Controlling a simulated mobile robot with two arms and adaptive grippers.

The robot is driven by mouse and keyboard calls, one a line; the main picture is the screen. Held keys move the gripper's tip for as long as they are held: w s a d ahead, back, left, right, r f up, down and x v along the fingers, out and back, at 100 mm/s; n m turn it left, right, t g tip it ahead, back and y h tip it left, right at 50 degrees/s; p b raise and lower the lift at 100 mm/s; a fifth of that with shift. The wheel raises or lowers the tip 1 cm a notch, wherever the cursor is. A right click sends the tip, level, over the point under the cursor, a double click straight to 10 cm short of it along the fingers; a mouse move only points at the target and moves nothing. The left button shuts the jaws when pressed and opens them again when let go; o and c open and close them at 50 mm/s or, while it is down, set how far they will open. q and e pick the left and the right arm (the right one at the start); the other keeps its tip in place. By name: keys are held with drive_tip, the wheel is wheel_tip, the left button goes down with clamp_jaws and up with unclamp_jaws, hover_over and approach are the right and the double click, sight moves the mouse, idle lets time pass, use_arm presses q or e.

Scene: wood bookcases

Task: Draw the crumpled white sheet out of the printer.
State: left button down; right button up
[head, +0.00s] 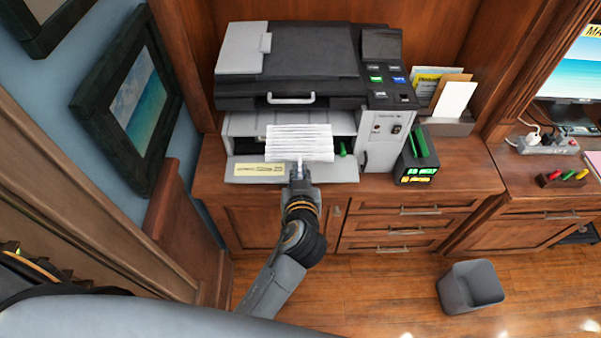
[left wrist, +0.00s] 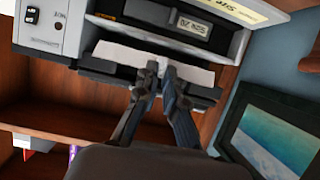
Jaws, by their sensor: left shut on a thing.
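The printer (head: 310,48), grey and black, stands on a wooden cabinet with its front panel open. The white sheet (head: 300,138), with ridged, crumpled lines across it, lies in the printer's front opening. In the left wrist view the sheet (left wrist: 118,53) shows as a white strip in the slot. My left gripper (head: 299,171) reaches in from the front and is shut on the sheet's near edge. Its two fingers (left wrist: 161,70) close together at that edge in the left wrist view. The sheet's far end is hidden inside the printer. My right gripper is not in view.
A green lever (head: 342,149) sits right of the sheet inside the opening. A black box with green parts (head: 418,157) and a paper holder (head: 452,127) stand at the right. A grey bin (head: 470,287) is on the floor. A framed picture (head: 130,98) hangs left.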

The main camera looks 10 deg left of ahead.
use_arm(q)
drive_tip(key=shift+s+d+r+p, duration=0.1)
drive_tip(key=shift+s+r+p, duration=0.15)
drive_tip(key=shift+r+p, duration=0.2)
drive_tip(key=shift+s+d+r+p, duration=0.1)
drive_tip(key=shift+s+r+p, duration=0.15)
drive_tip(key=shift+r, duration=0.3)
drive_tip(key=shift+s+d+r+p, duration=0.1)
drive_tip(key=shift+s+r+p, duration=0.15)
drive_tip(key=shift+r+p, duration=0.3)
drive_tip(key=shift+s+r+p, duration=0.2)
drive_tip(key=shift+r+p, duration=0.2)
drive_tip(key=shift+r, duration=0.25)
drive_tip(key=r, duration=0.1)
drive_tip(key=s+p, duration=0.1)
drive_tip(key=r+p, duration=0.1)
drive_tip(key=shift+s+d+r, duration=0.15)
drive_tip(key=shift+d+r, duration=0.1)
drive_tip(key=shift+r, duration=0.05)
